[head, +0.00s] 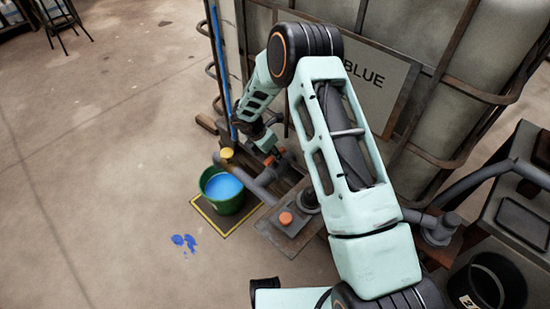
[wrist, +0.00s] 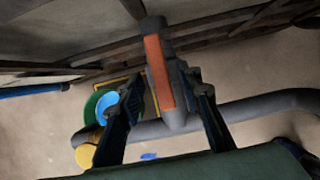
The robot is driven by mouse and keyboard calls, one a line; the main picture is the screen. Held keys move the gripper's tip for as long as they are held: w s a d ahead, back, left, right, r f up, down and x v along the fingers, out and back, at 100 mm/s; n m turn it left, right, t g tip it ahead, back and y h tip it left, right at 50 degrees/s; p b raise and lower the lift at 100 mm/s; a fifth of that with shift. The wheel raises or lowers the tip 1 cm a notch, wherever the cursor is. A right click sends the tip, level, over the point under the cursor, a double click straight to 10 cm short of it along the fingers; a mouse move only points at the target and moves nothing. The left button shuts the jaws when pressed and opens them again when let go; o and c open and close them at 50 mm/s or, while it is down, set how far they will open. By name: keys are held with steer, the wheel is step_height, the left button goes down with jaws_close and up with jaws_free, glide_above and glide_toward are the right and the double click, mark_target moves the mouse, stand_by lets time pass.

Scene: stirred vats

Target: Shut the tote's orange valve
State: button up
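The orange valve handle (wrist: 159,72) lies along the grey valve body in the wrist view, roughly in line with the stub coming from the tote. In the head view only a bit of its orange (head: 269,160) shows below my gripper (head: 265,146). My gripper (wrist: 164,84) is open, with one finger on each side of the handle in the picture. I see gaps beside the handle; I cannot tell how far down the fingertips reach. The tote (head: 410,45) is a large caged container with a sign reading BLUE.
A green bucket (head: 207,192) of blue liquid stands on a yellow-edged mat, near the yellow cap (head: 227,153). Blue spots (head: 184,241) mark the floor. A grey box with an orange button (head: 286,218) is close by. A grey pipe (wrist: 245,110) runs below the valve. Open floor lies left.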

steer(key=shift+x, duration=1.75)
jaws_close()
